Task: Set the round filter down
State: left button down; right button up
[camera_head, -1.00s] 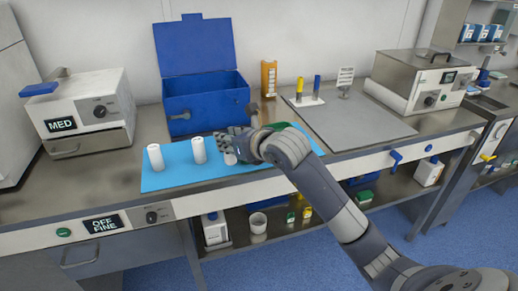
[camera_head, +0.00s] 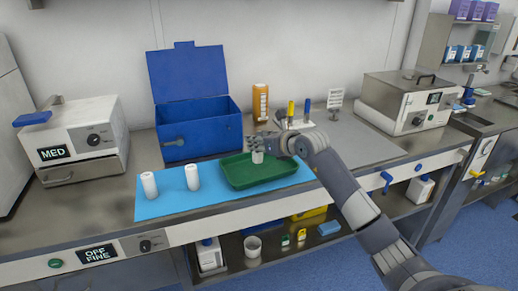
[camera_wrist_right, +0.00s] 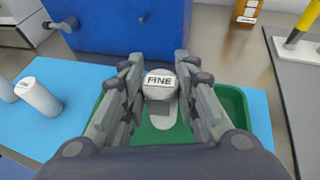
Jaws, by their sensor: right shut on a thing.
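A white round filter (camera_head: 258,157) is held upright in my right gripper (camera_head: 262,147) over the green tray (camera_head: 237,185). In the right wrist view the filter (camera_wrist_right: 160,88) has FINE on its top and sits between the two rows of fingers, with the green tray (camera_wrist_right: 236,102) beneath. I cannot tell whether its bottom touches the tray. The tray lies on the right part of the blue mat (camera_head: 170,211). My left gripper is not in view.
Two white cylinders, one at the left (camera_head: 149,186) and one nearer the tray (camera_head: 192,177), stand on the mat. An open blue box (camera_head: 200,138) is behind. An orange bottle (camera_head: 260,102) and a rack with a yellow-handled tool (camera_head: 291,110) stand beyond the tray.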

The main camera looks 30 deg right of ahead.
jog(key=f+p, duration=0.1)
jog(key=f, duration=0.2)
jog(key=shift+d+f, duration=0.1)
jog(key=shift+d, duration=0.1)
jog(key=shift+f, duration=0.15)
jog(key=o, duration=1.1)
jog(key=shift+f, duration=0.1)
jog(key=shift+c, duration=0.2)
